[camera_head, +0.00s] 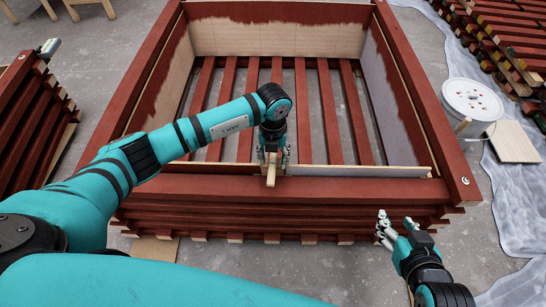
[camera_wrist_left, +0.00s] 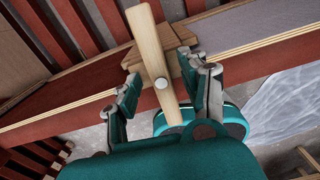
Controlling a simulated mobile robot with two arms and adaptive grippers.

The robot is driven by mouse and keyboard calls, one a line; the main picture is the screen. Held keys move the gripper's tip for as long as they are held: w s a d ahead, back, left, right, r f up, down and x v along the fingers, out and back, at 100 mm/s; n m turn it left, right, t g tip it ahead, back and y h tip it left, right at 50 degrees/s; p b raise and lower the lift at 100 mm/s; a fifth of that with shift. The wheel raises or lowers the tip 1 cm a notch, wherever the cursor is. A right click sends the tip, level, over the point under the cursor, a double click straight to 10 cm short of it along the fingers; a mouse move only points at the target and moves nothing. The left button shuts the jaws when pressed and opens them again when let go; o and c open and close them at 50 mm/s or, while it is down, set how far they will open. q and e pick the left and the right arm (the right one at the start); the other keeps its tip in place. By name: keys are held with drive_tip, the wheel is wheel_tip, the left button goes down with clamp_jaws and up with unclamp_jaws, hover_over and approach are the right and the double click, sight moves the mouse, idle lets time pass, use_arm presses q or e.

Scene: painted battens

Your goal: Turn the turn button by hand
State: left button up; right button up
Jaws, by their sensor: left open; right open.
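The turn button (camera_head: 271,174) is a pale wooden bar on the front rail of a red slatted frame. My left gripper (camera_head: 273,155) is over the rail, open, with one finger on each side of the button; in the wrist view (camera_wrist_left: 166,88) gaps show on both sides. My right gripper (camera_head: 397,227) is open and empty in front of the frame, at the right.
The frame (camera_head: 215,187) has tall sides and sits on stacked red battens. More batten stacks stand at the left (camera_head: 28,115) and the upper right (camera_head: 505,35). A white round-topped drum (camera_head: 472,98), a pale board (camera_head: 514,142) and plastic sheeting (camera_head: 508,205) are at the right.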

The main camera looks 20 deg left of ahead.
use_arm(q)
drive_tip(key=shift+c, duration=0.2)
clamp_jaws()
idle(0.4)
